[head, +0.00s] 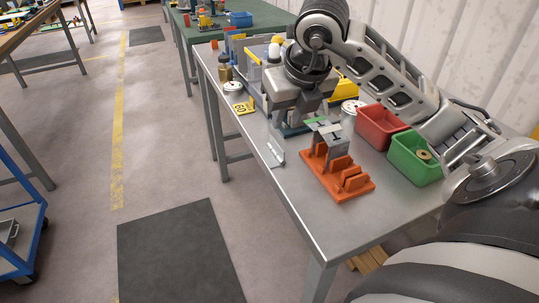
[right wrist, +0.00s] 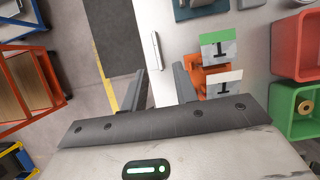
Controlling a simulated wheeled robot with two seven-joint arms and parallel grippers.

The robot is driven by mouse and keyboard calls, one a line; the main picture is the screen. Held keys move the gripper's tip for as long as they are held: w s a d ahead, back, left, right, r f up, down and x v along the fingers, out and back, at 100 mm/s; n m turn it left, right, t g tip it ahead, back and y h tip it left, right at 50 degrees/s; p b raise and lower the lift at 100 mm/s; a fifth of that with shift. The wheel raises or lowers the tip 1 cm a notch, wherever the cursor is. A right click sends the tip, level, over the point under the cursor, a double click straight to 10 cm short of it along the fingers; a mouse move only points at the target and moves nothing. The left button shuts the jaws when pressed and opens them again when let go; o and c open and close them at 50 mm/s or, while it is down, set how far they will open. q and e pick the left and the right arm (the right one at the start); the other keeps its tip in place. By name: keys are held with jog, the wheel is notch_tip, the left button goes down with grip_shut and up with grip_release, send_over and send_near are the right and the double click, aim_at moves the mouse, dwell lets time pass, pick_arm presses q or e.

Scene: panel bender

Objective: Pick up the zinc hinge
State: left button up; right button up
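The zinc hinge (head: 275,153) is a small, thin, silvery strip lying on the steel table near its left long edge. In the right wrist view the hinge (right wrist: 156,52) lies beyond the fingertips, roughly in line with the gap between them. My right gripper (head: 298,118) is above the table, behind and to the right of the hinge in the head view. In the right wrist view its two dark fingers (right wrist: 160,88) stand apart with nothing between them. My left gripper is not in view.
An orange slotted holder (head: 340,178) with cards stands right of the hinge. Red (head: 382,127) and green (head: 414,160) bins stand further right. A yellow tag (head: 240,108) and a tin (head: 233,88) are behind. The front tabletop is clear.

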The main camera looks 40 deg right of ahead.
aim_at(273, 154)
jog(key=x, duration=0.4)
jog(key=shift+w+f, duration=0.15)
jog(key=x, duration=0.5)
jog(key=shift+a+f, duration=0.1)
jog(key=shift+a, duration=0.05)
grip_shut()
